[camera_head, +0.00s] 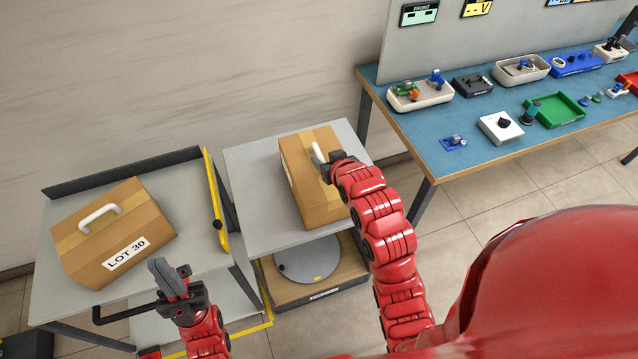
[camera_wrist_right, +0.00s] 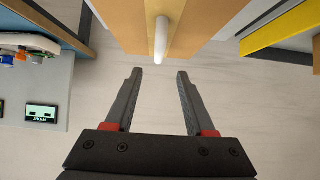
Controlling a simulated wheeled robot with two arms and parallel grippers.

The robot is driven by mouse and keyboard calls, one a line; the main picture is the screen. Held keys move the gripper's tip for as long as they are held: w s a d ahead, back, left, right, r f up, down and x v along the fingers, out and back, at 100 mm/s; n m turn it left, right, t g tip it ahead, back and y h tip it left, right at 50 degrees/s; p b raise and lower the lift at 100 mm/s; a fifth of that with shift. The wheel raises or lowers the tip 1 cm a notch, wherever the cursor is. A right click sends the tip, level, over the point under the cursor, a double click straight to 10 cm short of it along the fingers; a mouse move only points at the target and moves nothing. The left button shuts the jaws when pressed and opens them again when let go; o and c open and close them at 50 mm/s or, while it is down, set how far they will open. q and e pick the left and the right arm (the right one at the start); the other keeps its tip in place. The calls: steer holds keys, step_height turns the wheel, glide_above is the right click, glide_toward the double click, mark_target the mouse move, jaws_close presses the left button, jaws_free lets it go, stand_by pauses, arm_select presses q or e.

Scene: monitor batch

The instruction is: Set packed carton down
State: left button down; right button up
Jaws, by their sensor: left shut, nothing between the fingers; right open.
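A closed brown carton (camera_head: 303,190) sits on a grey-topped stand (camera_head: 250,165) in the middle of the head view. Its white handle (camera_head: 318,153) also shows in the right wrist view (camera_wrist_right: 161,40). My right gripper (camera_head: 336,158) is next to this handle; the right wrist view shows its fingers (camera_wrist_right: 158,78) open, with the handle just beyond the tips and nothing between them. A second closed carton (camera_head: 150,215), with a white handle and a LOT 30 label, sits on a grey cart (camera_head: 195,180) at left. My left gripper (camera_head: 168,275) is shut and empty by the cart's front edge.
A yellow bar (camera_head: 216,200) edges the cart's right side. A round grey plate (camera_head: 308,259) lies on a wooden lower shelf under the stand. A blue workbench (camera_head: 440,135) with trays and parts stands at right. Floor shows between stand and bench.

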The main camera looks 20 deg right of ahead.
mark_target(320, 154)
steer(key=shift+w+f+p, duration=0.25)
steer(key=shift+w+p, duration=0.1)
steer(key=shift+w, duration=0.3)
steer(key=shift+w+f, duration=0.35)
steer(key=shift+w, duration=0.15)
steer(key=shift+s+f+p+x, duration=0.2)
steer(key=shift+p+x, duration=0.5)
steer(key=shift+x, duration=0.35)
steer(key=shift+s+f+p+x, duration=0.15)
steer(key=shift+p+x, duration=0.55)
steer(key=shift+x, duration=0.4)
steer(key=shift+w+f, duration=0.45)
steer(key=shift+w, duration=0.05)
jaws_close()
steer(key=shift+r, duration=0.1)
